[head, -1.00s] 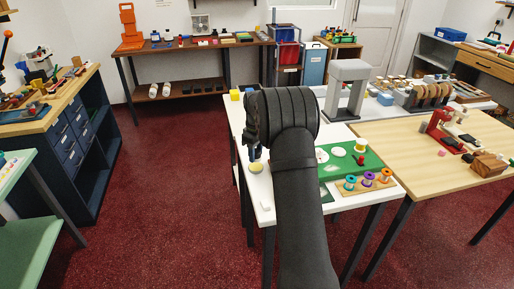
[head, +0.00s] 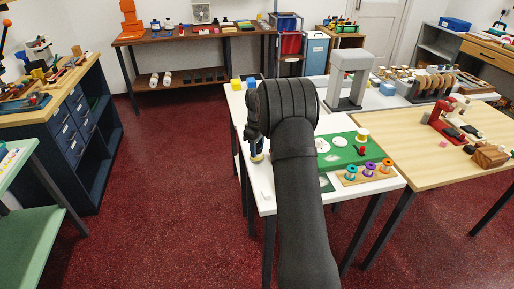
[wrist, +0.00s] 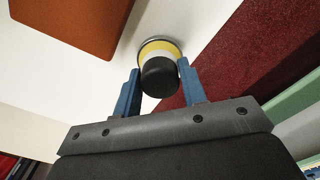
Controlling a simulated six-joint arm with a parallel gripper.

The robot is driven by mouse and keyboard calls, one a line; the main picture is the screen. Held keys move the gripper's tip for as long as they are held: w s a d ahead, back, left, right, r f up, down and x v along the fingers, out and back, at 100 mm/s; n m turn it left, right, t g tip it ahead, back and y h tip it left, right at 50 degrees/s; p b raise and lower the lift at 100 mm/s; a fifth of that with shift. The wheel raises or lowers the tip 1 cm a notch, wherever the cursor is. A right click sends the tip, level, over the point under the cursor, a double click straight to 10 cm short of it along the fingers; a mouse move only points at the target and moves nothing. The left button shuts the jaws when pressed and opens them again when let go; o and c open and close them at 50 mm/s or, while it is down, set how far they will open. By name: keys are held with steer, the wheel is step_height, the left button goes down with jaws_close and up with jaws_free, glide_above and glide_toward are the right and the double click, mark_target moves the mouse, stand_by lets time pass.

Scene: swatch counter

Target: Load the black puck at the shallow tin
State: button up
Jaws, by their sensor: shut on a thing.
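In the wrist view the black puck (wrist: 159,76) sits between the two blue fingertips of my gripper (wrist: 160,84), which is shut on it. Just beyond the puck is the shallow tin (wrist: 158,42), round, with a grey rim and a yellow and white inside. The puck overlaps the near part of the tin, so I cannot tell whether they touch. In the head view my gripper (head: 256,150) is low over the tin (head: 257,158) at the left edge of the white table (head: 243,122). The puck is hidden there.
A green board (head: 345,152) with white shapes lies right of my arm. A wooden rack of colored spools (head: 369,170) stands in front of it. A grey arch-shaped stand (head: 350,75) is behind. An orange-brown slab (wrist: 82,22) lies near the tin. The table edge is close by.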

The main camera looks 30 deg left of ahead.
steer(key=shift+f, duration=0.6)
stand_by(1.3)
steer(key=shift+r, duration=3.55)
